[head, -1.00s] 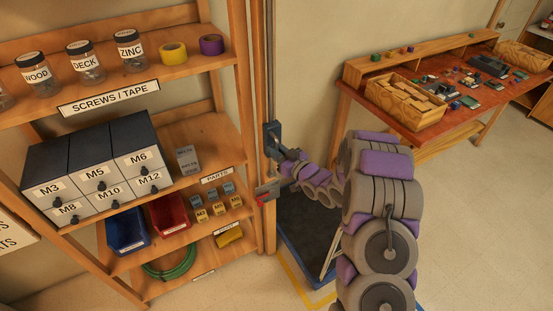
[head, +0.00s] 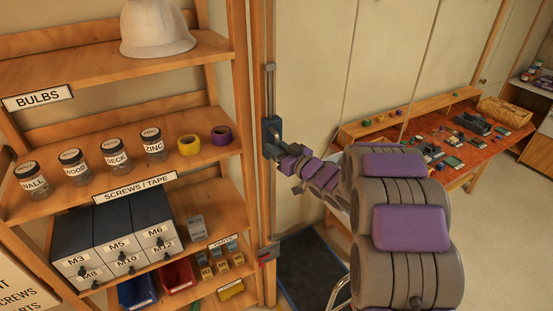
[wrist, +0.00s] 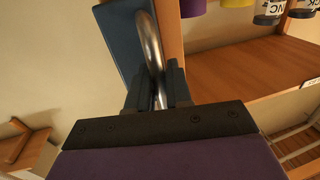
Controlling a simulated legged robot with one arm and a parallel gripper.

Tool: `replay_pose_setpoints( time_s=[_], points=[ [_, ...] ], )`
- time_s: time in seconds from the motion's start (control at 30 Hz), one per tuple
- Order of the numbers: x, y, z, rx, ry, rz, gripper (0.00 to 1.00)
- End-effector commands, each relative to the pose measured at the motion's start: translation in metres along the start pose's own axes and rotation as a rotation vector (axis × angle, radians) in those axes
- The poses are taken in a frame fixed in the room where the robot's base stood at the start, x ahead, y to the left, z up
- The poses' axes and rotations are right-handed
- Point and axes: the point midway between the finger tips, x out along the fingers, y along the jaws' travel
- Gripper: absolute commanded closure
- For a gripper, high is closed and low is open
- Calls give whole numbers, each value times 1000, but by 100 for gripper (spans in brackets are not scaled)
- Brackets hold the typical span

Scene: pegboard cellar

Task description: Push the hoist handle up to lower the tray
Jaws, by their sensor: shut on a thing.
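The hoist handle (head: 271,133) is a dark blue block with a bent metal bar (wrist: 150,42), on a vertical metal rail (head: 270,200) beside the shelf post. It sits in the upper part of the visible rail. My gripper (head: 280,151) reaches it from the right and is shut on the metal bar. In the wrist view, both dark fingers (wrist: 160,92) flank the bar. The tray (head: 312,262), dark with a blue edge, shows low down behind my arm. My arm hides part of it, and its height above the floor is unclear.
A grey bracket with a red part (head: 265,258) is low on the rail. A loaded wooden shelf (head: 130,185) stands close on the left. A workbench (head: 440,165) stands at the right rear. Open floor (head: 500,240) lies to the right.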

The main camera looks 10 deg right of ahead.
Motion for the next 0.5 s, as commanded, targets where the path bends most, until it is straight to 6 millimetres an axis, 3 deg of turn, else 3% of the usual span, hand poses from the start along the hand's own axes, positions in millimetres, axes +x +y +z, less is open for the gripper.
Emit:
replay_pose_setpoints(
  time_s=[0.03,0.2,0.5],
  points=[
    [0,1,-26,-4,9,1,100],
    [1,1,-63,-3,7,1,100],
    [1,1,-92,0,1,2,100]
  ],
)
